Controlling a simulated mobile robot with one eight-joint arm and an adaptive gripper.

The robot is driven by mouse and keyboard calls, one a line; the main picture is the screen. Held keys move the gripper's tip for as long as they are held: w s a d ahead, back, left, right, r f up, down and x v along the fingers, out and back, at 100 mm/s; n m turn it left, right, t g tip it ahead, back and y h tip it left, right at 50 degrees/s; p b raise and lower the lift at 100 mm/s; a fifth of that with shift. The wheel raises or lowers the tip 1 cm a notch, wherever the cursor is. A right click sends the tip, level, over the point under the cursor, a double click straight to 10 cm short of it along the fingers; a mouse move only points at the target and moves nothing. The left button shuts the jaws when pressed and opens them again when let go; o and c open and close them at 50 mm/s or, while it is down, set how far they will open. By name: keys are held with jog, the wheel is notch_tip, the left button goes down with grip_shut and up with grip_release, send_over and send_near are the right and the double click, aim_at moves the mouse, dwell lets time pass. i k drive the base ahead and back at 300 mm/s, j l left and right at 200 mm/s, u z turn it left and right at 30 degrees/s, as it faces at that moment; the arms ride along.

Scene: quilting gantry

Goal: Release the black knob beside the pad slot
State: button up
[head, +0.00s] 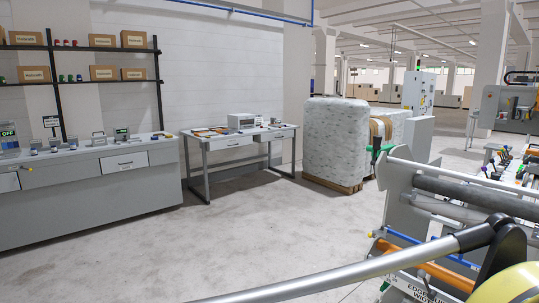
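I cannot pick out the black knob or the pad slot in the head view. The nearest machine is a frame with long rollers (465,192) at the right, with a partly hidden white label plate (420,289) low on it. Small coloured knobs and handles (500,168) line a bench behind it, too small to tell apart. My gripper is not visible in this view.
A grey counter (90,208) with small devices stands at the left, below shelves of boxes (103,73). A grey table (240,142) stands beside it. A wrapped bale (336,140) sits on a pallet. The floor (240,235) between them and the machine is clear.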

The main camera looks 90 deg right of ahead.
aim_at(377, 139)
jog(key=z, duration=3.9)
